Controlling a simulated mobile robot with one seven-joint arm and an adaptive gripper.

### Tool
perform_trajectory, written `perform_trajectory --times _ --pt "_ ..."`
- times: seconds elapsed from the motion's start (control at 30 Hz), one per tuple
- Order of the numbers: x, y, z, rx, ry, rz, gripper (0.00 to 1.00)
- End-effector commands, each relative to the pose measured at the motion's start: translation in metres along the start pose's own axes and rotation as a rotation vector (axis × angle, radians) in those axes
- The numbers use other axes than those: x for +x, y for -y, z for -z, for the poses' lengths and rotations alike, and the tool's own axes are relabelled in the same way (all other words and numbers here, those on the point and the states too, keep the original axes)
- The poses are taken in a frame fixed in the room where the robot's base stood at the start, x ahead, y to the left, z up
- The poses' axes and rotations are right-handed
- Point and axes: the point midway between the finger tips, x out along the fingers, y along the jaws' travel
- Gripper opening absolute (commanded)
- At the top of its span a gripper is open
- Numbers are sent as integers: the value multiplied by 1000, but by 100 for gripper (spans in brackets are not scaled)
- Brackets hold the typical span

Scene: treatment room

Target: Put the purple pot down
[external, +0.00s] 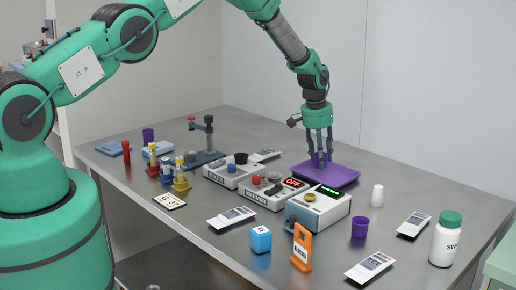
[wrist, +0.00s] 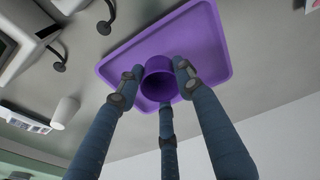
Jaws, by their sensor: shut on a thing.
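The purple pot (wrist: 158,84) is a small round cup, seen between my fingers in the wrist view with its dark open mouth showing. My gripper (external: 321,160) has three dark fingers closed around the pot and points straight down. In the external view the fingers mostly hide the pot. Pot and fingertips are over the purple tray (external: 342,177), inside its rim. The tray also fills the top of the wrist view (wrist: 215,62). I cannot tell whether the pot's base touches the tray.
Labelled devices, including one with a green display (external: 318,208), stand just in front of the tray. A white cup (external: 377,195), another purple cup (external: 359,227) and a white bottle (external: 445,238) stand to the right. Bare table lies right of the tray.

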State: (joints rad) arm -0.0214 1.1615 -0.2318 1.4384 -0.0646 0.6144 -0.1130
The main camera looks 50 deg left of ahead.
Motion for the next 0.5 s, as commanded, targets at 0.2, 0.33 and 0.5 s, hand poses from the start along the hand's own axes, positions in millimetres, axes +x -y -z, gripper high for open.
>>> perform_trajectory --times 0.2,0.33,0.5 --pt "20 1 -4 0 2 0 24" --pt "32 2 -6 0 1 0 24" --pt "38 2 -6 0 0 0 24"
